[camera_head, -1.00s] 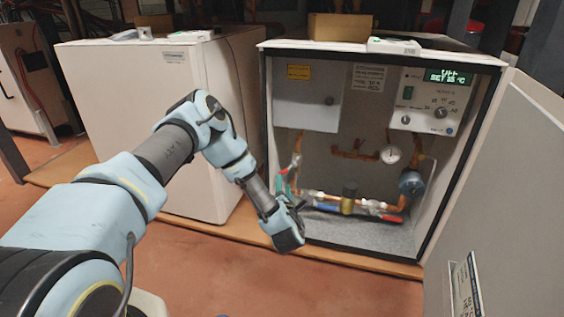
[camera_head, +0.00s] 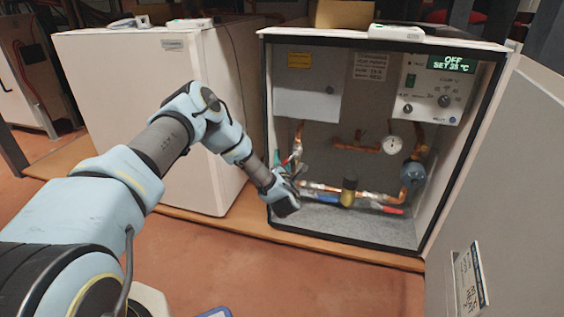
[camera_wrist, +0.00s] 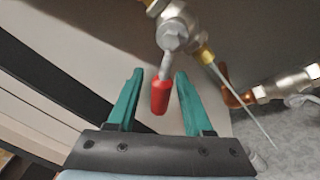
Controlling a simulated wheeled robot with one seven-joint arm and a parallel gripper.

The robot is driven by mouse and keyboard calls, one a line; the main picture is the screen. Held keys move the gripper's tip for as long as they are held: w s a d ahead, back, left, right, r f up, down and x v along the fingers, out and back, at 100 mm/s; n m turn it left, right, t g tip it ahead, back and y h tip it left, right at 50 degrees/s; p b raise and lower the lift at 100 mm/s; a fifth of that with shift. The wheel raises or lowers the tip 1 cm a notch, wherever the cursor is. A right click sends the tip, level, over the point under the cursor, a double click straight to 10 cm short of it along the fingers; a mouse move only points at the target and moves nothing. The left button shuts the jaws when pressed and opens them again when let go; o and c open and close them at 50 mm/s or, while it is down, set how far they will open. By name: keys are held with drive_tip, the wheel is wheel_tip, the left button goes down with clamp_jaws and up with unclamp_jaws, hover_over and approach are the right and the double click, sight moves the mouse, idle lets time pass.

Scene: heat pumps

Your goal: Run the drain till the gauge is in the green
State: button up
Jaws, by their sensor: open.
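The pressure gauge (camera_head: 391,145) is a small white round dial on the copper pipework inside the open cabinet. Its needle and any green band are too small to read. A valve with a grey lever and red grip (camera_wrist: 160,97) shows in the wrist view. I cannot tell for certain that it is the drain. My gripper (camera_wrist: 159,76) is open, its green fingers on either side of the red grip, with visible gaps. In the head view my gripper is at the cabinet's lower left, partly hiding the pipes there.
The heat pump cabinet (camera_head: 262,120) has its door (camera_head: 500,190) swung open at right. A lower pipe carries a brass fitting (camera_head: 348,191) and a red lever (camera_head: 393,210). A closed white unit (camera_head: 130,120) stands at left.

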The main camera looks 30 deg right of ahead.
clamp_jaws()
idle(0.4)
